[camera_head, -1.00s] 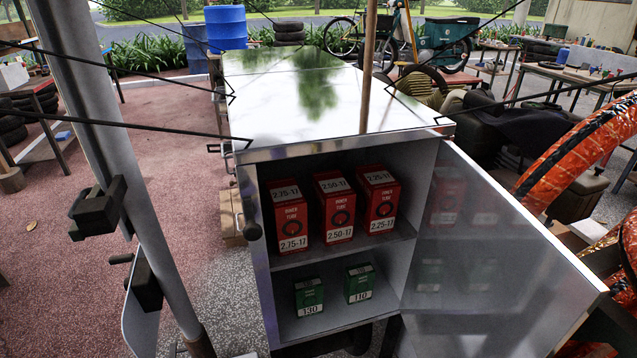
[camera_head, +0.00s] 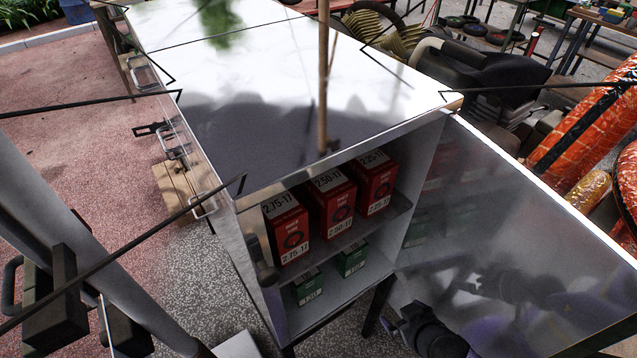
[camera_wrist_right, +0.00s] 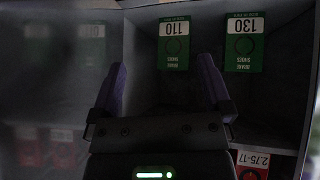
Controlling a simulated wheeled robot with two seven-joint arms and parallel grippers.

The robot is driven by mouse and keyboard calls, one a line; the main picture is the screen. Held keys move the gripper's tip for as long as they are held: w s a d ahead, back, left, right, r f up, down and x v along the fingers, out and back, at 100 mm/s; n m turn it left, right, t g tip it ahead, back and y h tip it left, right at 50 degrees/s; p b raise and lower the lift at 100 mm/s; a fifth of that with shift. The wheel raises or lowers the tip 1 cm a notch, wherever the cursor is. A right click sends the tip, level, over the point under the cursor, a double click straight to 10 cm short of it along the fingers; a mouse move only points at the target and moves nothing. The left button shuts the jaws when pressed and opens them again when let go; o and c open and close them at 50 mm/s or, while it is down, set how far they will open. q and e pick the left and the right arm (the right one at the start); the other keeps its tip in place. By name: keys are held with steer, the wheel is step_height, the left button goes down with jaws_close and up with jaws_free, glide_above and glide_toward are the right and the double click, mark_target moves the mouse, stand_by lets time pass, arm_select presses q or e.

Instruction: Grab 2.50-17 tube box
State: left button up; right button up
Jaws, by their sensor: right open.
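The 2.50-17 tube box (camera_head: 333,207) is red with white labels. It stands upright on the cabinet's upper shelf, between the 2.75-17 box (camera_head: 286,228) and the 2.25-17 box (camera_head: 375,183). My right gripper (camera_head: 412,320) is low in front of the cabinet, by the open door, apart from the red boxes. In the right wrist view, which is upside down, its purple fingers (camera_wrist_right: 163,85) are spread and empty, facing the green 110 box (camera_wrist_right: 174,44) and 130 box (camera_wrist_right: 243,43). The 2.50-17 box is not visible there. My left gripper is not in view.
The metal cabinet (camera_head: 255,140) has a glossy top and a shelf edge between the red and green boxes. Its open door (camera_head: 520,240) stands at the right and mirrors my arm. A grey pole (camera_head: 90,255) stands at the left. The speckled floor in front is partly free.

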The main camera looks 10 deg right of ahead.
steer(key=w+a+r+t+y+p, duration=0.25)
steer(key=w+r, duration=0.35)
steer(key=r, duration=0.7)
steer(key=n+t+y+p, duration=0.2)
steer(key=t, duration=0.1)
glide_toward(332, 182)
steer(key=f, duration=0.1)
steer(key=x, duration=0.3)
steer(key=b+x, duration=0.1)
steer(key=x, duration=0.2)
steer(key=r+b+x, duration=0.1)
steer(key=x, duration=0.2)
steer(key=shift+w+a+f, duration=0.1)
steer(key=shift+w+f, duration=0.05)
steer(key=shift+w, duration=0.2)
steer(key=shift+w+a, duration=0.1)
steer(key=shift+w, duration=0.1)
steer(key=shift+s, duration=0.1)
steer(key=c, duration=0.5)
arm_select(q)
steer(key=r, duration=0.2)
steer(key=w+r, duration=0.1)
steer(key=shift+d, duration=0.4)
arm_select(e)
jaws_close()
